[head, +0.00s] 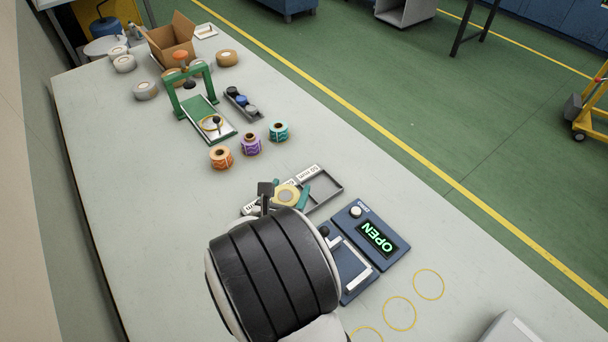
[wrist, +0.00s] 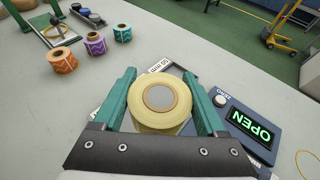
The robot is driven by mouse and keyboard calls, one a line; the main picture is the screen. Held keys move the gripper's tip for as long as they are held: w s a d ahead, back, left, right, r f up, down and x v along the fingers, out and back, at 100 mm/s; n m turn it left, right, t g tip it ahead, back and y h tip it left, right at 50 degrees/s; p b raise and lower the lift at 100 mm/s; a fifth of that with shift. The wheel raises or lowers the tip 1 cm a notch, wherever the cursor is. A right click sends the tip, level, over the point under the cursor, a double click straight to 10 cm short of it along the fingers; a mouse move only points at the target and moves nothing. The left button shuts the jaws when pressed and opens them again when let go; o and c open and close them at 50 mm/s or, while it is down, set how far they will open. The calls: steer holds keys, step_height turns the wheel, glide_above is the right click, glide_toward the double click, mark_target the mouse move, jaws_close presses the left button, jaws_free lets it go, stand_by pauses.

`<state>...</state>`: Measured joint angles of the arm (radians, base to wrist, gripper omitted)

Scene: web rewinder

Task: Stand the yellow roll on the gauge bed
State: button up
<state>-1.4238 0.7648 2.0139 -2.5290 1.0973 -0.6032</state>
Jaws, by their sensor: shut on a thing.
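The yellow roll (wrist: 160,118) is between the two green fingers of my gripper (wrist: 162,88), which is shut on it. In the wrist view its round end with a grey core faces the camera. In the head view the roll (head: 287,194) and my gripper (head: 286,197) are over the left part of a labelled tray; I cannot tell whether the roll touches it. The blue gauge (head: 378,232) is right of my gripper, its display reading OPEN. Its grey bed (head: 350,266) looks empty, partly hidden by my arm. The gauge also shows in the wrist view (wrist: 228,118).
The tray's right compartment (head: 322,187) is empty. Orange (head: 221,157), purple (head: 251,145) and teal (head: 278,131) rolls stand behind it. A green-framed stand (head: 200,105), tan rolls and a cardboard box (head: 170,40) are farther back. Yellow rings (head: 400,314) mark the bench in front of the gauge.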

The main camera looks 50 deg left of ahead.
glide_above(245, 208)
steer(key=s+d, duration=0.2)
steer(key=d, duration=0.1)
step_height(245, 208, down, 7)
steer(key=shift+s+a+f, duration=0.25)
steer(key=shift+s+f, duration=0.05)
steer(key=shift+f, duration=0.95)
steer(key=shift+s+a+f, duration=0.1)
steer(key=shift+f, duration=0.95)
steer(key=shift+f, duration=0.1)
